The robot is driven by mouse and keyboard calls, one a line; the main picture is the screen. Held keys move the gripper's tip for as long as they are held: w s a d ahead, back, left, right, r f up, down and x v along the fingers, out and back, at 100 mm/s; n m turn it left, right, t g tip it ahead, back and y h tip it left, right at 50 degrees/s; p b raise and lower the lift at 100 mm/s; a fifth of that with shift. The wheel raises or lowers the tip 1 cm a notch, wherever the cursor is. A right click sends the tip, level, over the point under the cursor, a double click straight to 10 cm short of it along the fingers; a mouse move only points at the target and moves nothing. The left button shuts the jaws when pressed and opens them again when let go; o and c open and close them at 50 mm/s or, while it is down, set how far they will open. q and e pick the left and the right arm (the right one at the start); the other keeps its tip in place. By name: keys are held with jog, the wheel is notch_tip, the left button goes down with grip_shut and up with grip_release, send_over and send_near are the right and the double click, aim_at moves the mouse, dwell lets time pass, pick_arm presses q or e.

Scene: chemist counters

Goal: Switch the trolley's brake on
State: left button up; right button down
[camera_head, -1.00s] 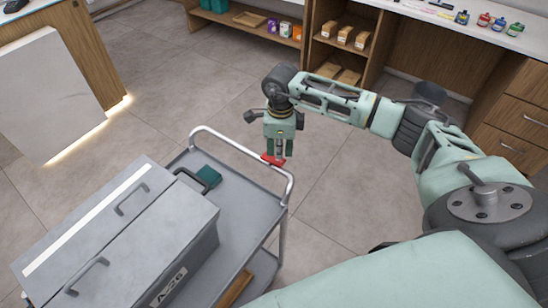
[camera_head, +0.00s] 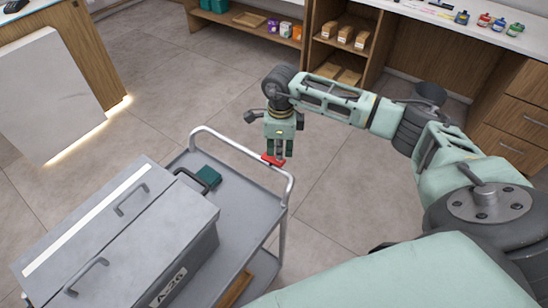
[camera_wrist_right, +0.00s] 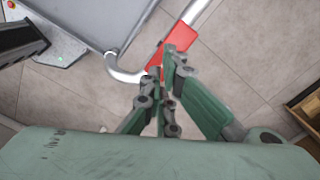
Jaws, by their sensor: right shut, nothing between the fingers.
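The grey trolley (camera_head: 236,204) stands at the lower left of the head view, with a rounded tube handle (camera_head: 238,146) at its far end. A small red brake lever (camera_head: 272,160) sits on the handle near its right corner. My right gripper (camera_head: 277,155) is shut and empty, fingers pointing down at the lever. In the right wrist view the red lever (camera_wrist_right: 179,40) shows just beyond the fingertips (camera_wrist_right: 170,55). The fingers overlap the lever's near end; I cannot tell whether they touch it. My left gripper is not in view.
A large grey case (camera_head: 130,235) with two handles and a dark green item (camera_head: 208,176) are on the trolley's top. A white-panelled counter (camera_head: 50,95) stands at left, shelves (camera_head: 340,55) at the back. The floor around the handle is clear.

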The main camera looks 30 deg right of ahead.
aim_at(280, 161)
jog(key=shift+s+f+b, duration=0.1)
jog(key=shift+f+b, duration=1)
jog(key=shift+f, duration=0.25)
dwell(0.4)
jog(key=shift+r, duration=0.2)
jog(key=shift+r+p, duration=0.75)
jog(key=shift+r, duration=0.15)
jog(key=shift+r+p, duration=1.4)
jog(key=shift+r, duration=1.1)
jog(key=shift+f, duration=0.1)
